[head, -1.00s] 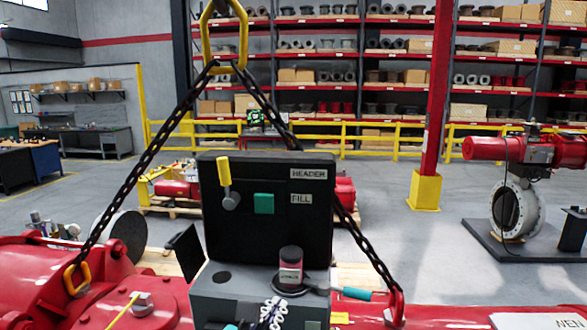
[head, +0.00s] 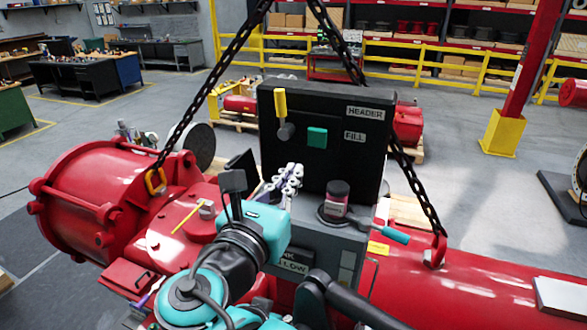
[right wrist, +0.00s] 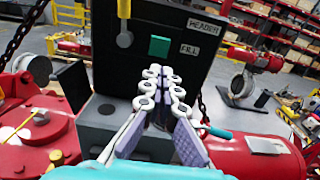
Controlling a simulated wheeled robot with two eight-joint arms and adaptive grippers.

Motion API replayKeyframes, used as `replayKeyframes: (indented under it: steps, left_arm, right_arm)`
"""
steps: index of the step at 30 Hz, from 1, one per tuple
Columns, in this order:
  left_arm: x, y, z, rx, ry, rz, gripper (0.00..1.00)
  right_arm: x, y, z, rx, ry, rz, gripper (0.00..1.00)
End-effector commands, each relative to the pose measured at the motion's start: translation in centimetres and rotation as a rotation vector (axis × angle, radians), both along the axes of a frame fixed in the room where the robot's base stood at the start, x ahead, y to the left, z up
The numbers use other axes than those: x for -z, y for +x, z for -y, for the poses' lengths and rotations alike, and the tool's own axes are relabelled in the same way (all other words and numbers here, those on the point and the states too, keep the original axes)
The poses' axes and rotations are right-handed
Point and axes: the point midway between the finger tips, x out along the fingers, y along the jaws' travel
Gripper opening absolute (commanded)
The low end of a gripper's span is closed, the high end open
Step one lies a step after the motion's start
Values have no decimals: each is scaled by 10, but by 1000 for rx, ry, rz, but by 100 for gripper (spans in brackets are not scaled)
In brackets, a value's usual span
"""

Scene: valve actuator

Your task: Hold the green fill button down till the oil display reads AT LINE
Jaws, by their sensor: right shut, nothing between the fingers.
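The green fill button (head: 317,138) is a square on the black upright panel (head: 290,100), left of the FILL label (head: 355,137). It also shows in the right wrist view (right wrist: 159,46). My right gripper (head: 293,171) is shut and empty, its pale linked fingers pointing at the panel. Its tips are below and left of the button in the head view, and just below it in the right wrist view (right wrist: 160,71). I see no contact with the button. A dark display (head: 292,263) on the grey box front shows partial letters, "NK" and "LOW"; my arm hides the rest. My left gripper is not in view.
A yellow-handled lever (head: 281,103) stands left of the button. Chains (head: 228,62) slope down on both sides to the red actuator body (head: 115,195).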

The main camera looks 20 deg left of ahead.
Motion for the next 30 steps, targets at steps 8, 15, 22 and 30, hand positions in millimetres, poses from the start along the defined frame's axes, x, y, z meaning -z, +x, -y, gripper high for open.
replayKeyframes:
  steps: [8,15,22,30]
  left_arm:
    - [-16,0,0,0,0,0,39]
    - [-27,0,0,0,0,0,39]
    - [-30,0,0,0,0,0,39]
    - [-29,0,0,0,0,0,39]
  right_arm:
    - [-3,62,4,6,0,0,0]
    - [-2,101,4,3,1,0,0]
    - [-1,115,4,1,1,0,0]
    - [0,115,4,0,1,0,0]
